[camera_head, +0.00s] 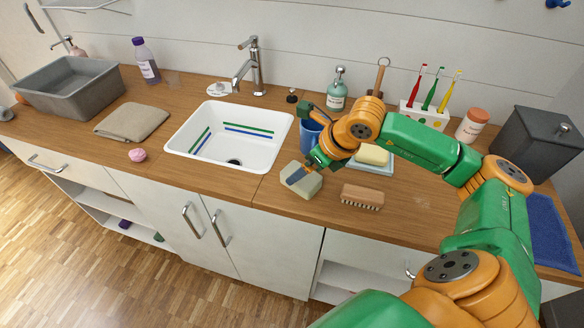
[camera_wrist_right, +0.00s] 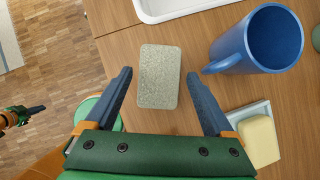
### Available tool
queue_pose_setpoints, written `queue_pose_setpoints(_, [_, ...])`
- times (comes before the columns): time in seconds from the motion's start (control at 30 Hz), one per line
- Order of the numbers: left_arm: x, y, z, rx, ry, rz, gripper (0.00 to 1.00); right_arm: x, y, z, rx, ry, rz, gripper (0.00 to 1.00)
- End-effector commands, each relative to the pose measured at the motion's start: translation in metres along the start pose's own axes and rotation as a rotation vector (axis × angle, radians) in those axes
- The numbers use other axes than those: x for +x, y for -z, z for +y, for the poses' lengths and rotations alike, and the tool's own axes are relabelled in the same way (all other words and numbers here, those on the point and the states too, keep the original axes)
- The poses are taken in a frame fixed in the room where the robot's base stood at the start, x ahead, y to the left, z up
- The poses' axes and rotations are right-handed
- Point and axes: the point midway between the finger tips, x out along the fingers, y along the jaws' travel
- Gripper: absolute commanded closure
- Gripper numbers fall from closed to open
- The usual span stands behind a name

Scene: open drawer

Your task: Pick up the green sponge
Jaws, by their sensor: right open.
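The green sponge (camera_head: 302,181) is a pale grey-green block on the wooden counter, to the right of and in front of the sink. In the right wrist view the sponge (camera_wrist_right: 159,76) lies between and slightly beyond the fingertips. My right gripper (camera_wrist_right: 159,78) is open, with one finger on each side of the sponge and visible gaps to both. In the head view my right gripper (camera_head: 304,171) is over the sponge and hides part of it. My left gripper is not in the head view; a small dark gripper shape at the left edge of the right wrist view is unclear.
A blue mug (camera_wrist_right: 258,42) stands close behind the sponge, beside the right finger. A yellow soap bar (camera_wrist_right: 260,141) sits on a pale dish nearby. A wooden brush (camera_head: 362,197) lies to the right. The white sink (camera_head: 185,138) is at the left.

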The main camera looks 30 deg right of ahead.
Motion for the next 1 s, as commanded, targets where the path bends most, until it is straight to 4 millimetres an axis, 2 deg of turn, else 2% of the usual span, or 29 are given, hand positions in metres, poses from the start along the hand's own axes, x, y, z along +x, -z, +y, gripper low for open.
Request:
queue_pose_setpoints(0.1, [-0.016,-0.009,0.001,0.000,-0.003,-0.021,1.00,0.021,0.001,-0.001,0.003,-0.006,0.004,0.12])
queue_pose_setpoints(0.2, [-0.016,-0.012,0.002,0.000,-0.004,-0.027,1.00,0.038,0.001,-0.001,0.003,-0.005,-0.001,0.12])
queue_pose_setpoints(0.43, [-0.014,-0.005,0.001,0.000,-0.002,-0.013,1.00,0.044,0.002,-0.001,-0.001,-0.004,-0.002,0.12])
queue_pose_setpoints(0.47, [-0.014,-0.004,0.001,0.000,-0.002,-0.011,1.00,0.044,0.002,-0.001,-0.001,-0.004,-0.002,0.15])
queue_pose_setpoints(0.7, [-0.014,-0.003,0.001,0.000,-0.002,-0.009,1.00,0.044,0.002,-0.001,0.000,-0.005,-0.002,0.80])
queue_pose_setpoints(0.73, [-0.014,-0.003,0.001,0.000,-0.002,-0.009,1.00,0.044,0.002,-0.001,0.000,-0.005,-0.002,0.80])
queue_pose_setpoints(0.77, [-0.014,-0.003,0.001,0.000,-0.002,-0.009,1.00,0.044,0.002,-0.001,0.000,-0.005,-0.002,0.88])
queue_pose_setpoints(1.0, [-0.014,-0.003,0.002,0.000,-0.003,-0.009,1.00,0.039,-0.002,-0.001,0.000,-0.005,-0.005,0.88])
